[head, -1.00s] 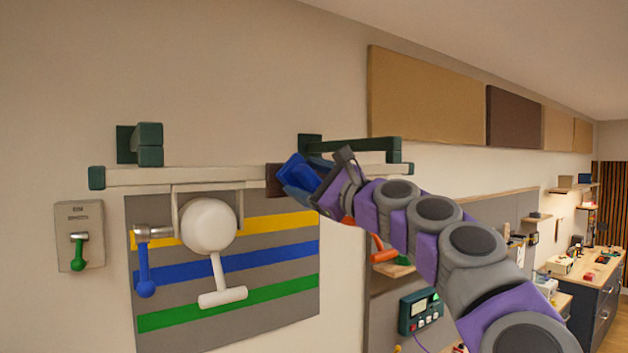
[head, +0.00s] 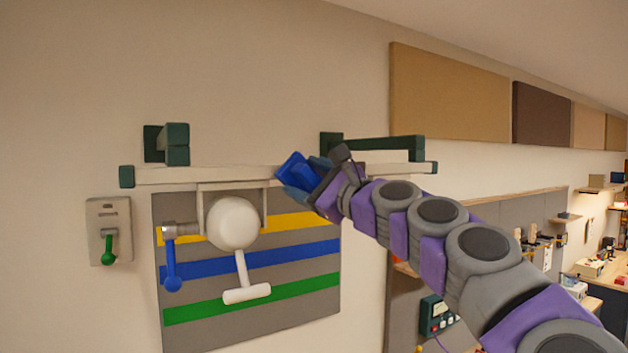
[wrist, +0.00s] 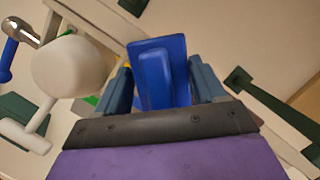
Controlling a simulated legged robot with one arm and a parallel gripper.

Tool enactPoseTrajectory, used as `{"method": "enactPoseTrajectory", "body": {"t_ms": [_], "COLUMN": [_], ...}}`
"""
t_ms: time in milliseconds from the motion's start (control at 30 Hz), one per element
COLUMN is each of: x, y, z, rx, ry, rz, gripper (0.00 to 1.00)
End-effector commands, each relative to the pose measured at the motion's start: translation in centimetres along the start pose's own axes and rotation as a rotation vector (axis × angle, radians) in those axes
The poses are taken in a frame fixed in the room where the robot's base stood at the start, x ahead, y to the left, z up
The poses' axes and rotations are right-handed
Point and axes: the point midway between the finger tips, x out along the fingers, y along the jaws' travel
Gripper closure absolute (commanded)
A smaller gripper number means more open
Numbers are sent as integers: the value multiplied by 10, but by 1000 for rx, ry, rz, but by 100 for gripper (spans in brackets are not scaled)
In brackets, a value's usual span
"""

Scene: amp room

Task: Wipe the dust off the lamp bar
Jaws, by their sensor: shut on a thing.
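The lamp bar (head: 228,175) is a long whitish bar with dark green end caps, level along the wall on dark green brackets. My gripper (head: 312,182) is at the bar, right of its middle. It is shut on a blue block (head: 293,169), which also shows between the fingers in the wrist view (wrist: 157,72). The block overlaps the bar in the head view; whether it touches the bar I cannot tell. No dust shows on the uncovered parts of the bar; the stretch behind the block and gripper is hidden.
A white round lamp head (head: 233,223) with a T-handle and a blue lever (head: 172,265) hang below the bar. Behind them is a grey panel with colored stripes (head: 262,320). A switch plate with a green lever (head: 109,232) is at left. Green bracket arms (head: 375,144) stick out.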

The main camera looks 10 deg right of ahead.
Motion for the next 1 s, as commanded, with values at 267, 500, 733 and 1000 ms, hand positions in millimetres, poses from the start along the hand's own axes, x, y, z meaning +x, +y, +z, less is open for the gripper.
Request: {"method": "enactPoseTrajectory", "body": {"t_ms": [267,500,733,1000], "x": [-10,-34,-51,-59], "y": [-1,-1,-1,0], "z": [2,12,14,18], "rx": [1,0,1,1], "ry": [1,-2,1,-1], "rz": [0,-1,0,0], "gripper": [64,64,64,64]}}
